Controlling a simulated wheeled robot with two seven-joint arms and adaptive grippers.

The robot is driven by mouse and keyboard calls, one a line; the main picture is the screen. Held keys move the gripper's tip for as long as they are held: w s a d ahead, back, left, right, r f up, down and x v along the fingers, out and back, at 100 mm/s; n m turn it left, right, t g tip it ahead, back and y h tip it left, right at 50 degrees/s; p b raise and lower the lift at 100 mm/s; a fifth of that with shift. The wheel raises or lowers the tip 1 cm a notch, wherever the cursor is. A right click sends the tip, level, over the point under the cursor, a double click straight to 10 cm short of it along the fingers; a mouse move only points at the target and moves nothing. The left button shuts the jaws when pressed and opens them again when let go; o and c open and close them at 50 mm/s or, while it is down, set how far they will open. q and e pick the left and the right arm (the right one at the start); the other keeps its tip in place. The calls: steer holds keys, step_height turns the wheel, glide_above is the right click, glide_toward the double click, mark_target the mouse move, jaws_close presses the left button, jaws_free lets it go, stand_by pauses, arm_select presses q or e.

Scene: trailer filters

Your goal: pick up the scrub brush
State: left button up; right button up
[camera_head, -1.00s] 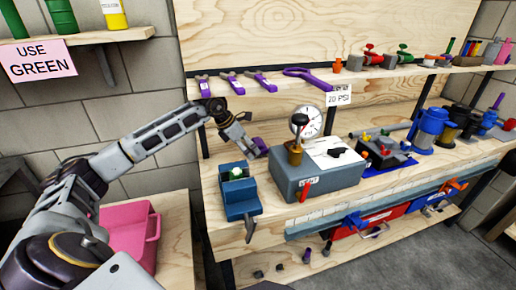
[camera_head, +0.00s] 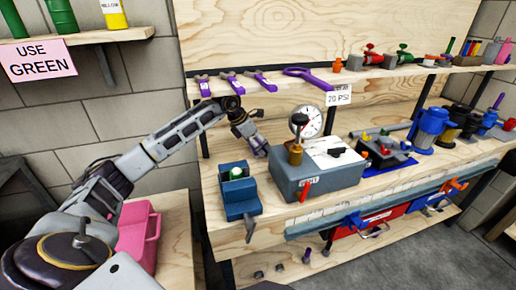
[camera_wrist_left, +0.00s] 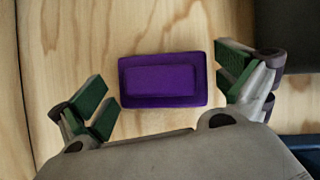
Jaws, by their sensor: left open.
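The scrub brush looks like a purple rectangular block with a smaller raised block on top (camera_wrist_left: 163,82). It lies on the wooden bench in the left wrist view. My left gripper (camera_wrist_left: 166,88) is open above it, with green-padded fingers at its left and right ends. My right gripper is not in view.
A blue vise (camera_head: 238,195) stands left of the gripper at the bench's front. The grey box (camera_head: 318,178) with a gauge (camera_head: 310,120) stands close on the right. Purple-handled tools (camera_head: 232,84) hang on the shelf edge above. A pink bin (camera_head: 139,232) is at lower left.

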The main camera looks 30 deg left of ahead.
arm_select(q)
steer(key=shift+w+d+f, duration=0.2)
steer(key=shift+w+f, duration=0.05)
steer(key=shift+f, duration=0.35)
steer(key=c, duration=1)
